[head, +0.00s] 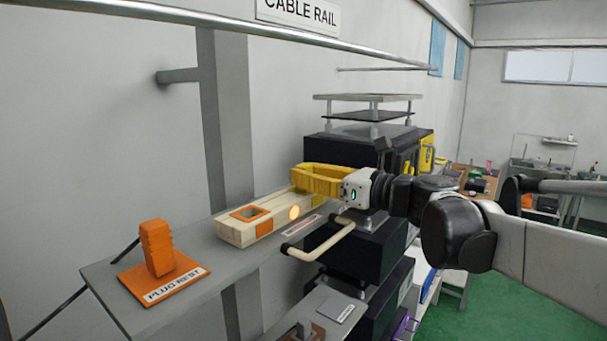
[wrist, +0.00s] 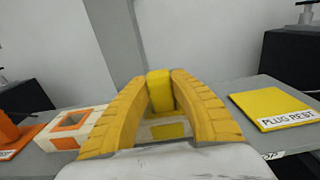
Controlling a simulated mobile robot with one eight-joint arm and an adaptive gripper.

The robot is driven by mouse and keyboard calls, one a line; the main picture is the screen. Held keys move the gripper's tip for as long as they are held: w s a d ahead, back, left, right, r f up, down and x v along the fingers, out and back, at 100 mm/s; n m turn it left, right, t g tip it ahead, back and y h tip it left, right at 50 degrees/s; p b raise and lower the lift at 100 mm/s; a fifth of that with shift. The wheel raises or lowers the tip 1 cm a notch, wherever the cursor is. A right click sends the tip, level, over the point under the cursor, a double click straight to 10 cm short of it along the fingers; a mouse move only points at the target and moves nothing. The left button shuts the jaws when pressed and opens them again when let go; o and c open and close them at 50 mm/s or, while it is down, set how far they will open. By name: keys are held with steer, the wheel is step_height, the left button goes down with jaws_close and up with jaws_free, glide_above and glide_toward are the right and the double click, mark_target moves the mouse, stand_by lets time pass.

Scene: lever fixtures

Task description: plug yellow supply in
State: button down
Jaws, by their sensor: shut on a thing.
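My gripper (head: 298,175) has yellow fingers and reaches in from the right over the far end of a cream socket block (head: 236,233). In the wrist view its fingers close on a yellow plug (wrist: 160,92), which stands upright between the tips. A yellow square (wrist: 168,130) on the block shows just below the plug. I cannot tell whether the plug's lower end is in the socket or above it. The orange-rimmed socket (wrist: 72,122) is to the left and empty. The yellow plug rest (wrist: 272,108) is to the right and bare. The head view hides the plug behind the fingers.
An orange plug (head: 157,247) stands on its orange plug rest (head: 165,285) at the near left of the grey shelf. A cream bar handle (head: 325,243) juts out before the block. An orange lamp (head: 294,213) glows on the block's side. A cable rail (head: 250,38) runs overhead.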

steer(key=c, duration=1.2)
jaws_free()
